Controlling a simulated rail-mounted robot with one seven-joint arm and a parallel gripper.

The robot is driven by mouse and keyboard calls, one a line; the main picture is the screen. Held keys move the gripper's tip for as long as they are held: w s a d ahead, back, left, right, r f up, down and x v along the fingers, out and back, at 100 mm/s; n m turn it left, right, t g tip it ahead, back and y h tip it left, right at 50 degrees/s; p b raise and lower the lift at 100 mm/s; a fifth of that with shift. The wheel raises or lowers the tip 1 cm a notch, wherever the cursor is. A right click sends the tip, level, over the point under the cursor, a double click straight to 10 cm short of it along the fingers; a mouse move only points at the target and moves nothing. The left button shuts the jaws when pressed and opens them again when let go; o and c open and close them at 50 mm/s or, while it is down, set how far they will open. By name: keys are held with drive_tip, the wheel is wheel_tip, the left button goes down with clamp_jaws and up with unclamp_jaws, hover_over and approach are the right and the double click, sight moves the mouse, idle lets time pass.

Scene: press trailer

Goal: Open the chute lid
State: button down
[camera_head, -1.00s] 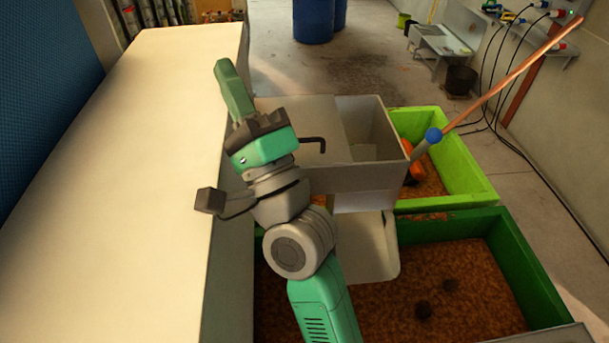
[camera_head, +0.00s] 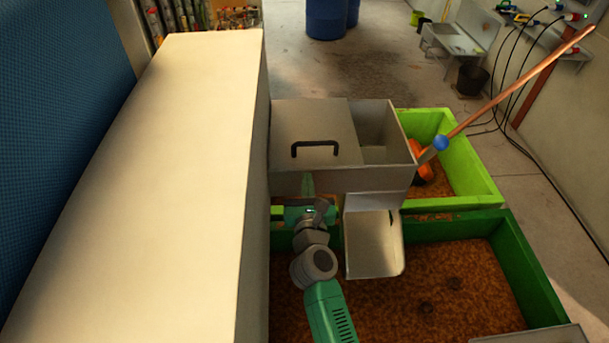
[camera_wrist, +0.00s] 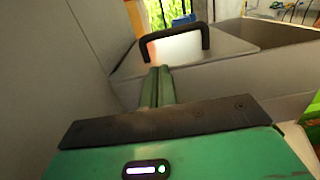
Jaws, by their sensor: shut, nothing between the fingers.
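The grey chute lid (camera_head: 312,125) lies flat over the left part of a metal box (camera_head: 340,180). The box's right part is uncovered. A black handle (camera_head: 315,148) stands up from the lid near its front edge. In the wrist view, the handle (camera_wrist: 175,38) and lid (camera_wrist: 215,48) show beyond my fingers. My gripper (camera_head: 308,182) is in front of the box's front wall, below the handle and apart from it. In the wrist view, my green gripper fingers (camera_wrist: 158,75) are together, empty, and point towards the handle.
A tall pale cabinet (camera_head: 190,130) stands close on the left. A metal spout (camera_head: 374,245) slopes below the box. Green bins (camera_head: 530,265) with brown contents lie below and right. A copper-coloured lever (camera_head: 510,90) with a blue knob (camera_head: 440,143) rises at right.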

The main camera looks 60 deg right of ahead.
sight(305, 164)
drive_tip(key=b+x, duration=0.1)
drive_tip(key=x, duration=0.5)
drive_tip(key=shift+w+d+b, duration=0.1)
drive_tip(key=shift+d+b, duration=0.15)
drive_tip(key=shift+b, duration=0.05)
drive_tip(key=shift+w+d+r, duration=0.1)
drive_tip(key=shift+w+d, duration=0.3)
drive_tip(key=shift+d, duration=0.15)
drive_tip(key=shift+r, duration=0.15)
